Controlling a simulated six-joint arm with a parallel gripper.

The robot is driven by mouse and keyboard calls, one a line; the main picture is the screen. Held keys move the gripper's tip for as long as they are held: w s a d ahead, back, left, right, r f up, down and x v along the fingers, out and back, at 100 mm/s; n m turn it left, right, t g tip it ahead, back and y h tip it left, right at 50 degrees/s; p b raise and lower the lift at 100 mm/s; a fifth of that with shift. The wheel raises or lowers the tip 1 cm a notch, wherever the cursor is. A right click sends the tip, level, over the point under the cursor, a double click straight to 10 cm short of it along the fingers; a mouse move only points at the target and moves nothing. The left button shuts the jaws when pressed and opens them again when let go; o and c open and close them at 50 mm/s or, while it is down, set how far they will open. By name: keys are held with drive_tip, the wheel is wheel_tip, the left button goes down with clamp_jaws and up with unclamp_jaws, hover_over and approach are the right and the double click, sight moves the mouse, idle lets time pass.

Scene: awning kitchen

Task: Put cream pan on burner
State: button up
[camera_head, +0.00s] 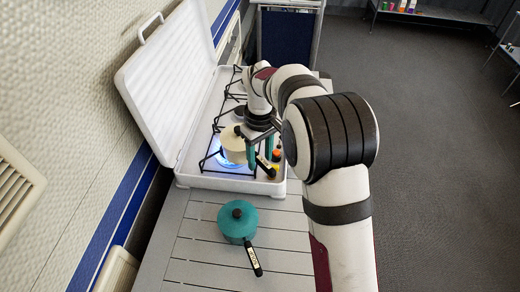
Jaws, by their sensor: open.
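The cream pan (233,148) sits upright on the near part of the white camping stove, over a burner (229,164) that glows blue beneath it. Its dark handle (265,166) points toward the lower right. My gripper (263,153) is at the right of the cream pan, by its handle. Its teal fingers are open. The arm partly hides the fingers and the stove's right side, and I cannot tell whether a finger touches the handle.
A teal lidded pan (238,222) with a black handle stands on the slatted grey table (190,250) in front of the stove. The stove's white lid (168,85) stands open at the left. Black grates (212,128) cover the stove top. Coloured knobs (275,167) are at its right.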

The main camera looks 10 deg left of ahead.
wheel_tip(320, 180, up, 11)
drive_tip(key=s+d+r+m, duration=0.35)
drive_tip(key=s+d, duration=0.25)
drive_tip(key=s, duration=0.2)
drive_tip(key=s+d+f+m, duration=0.2)
drive_tip(key=s+m, duration=0.1)
drive_tip(key=s, duration=0.4)
drive_tip(key=s+d+f+m+y, duration=0.1)
drive_tip(key=s+m, duration=0.3)
drive_tip(key=s, duration=0.4)
drive_tip(key=s+d+f+m, duration=0.3)
drive_tip(key=s+m, duration=0.1)
drive_tip(key=s, duration=0.4)
drive_tip(key=shift+d+f+y, duration=0.15)
drive_tip(key=shift+f+y, duration=0.25)
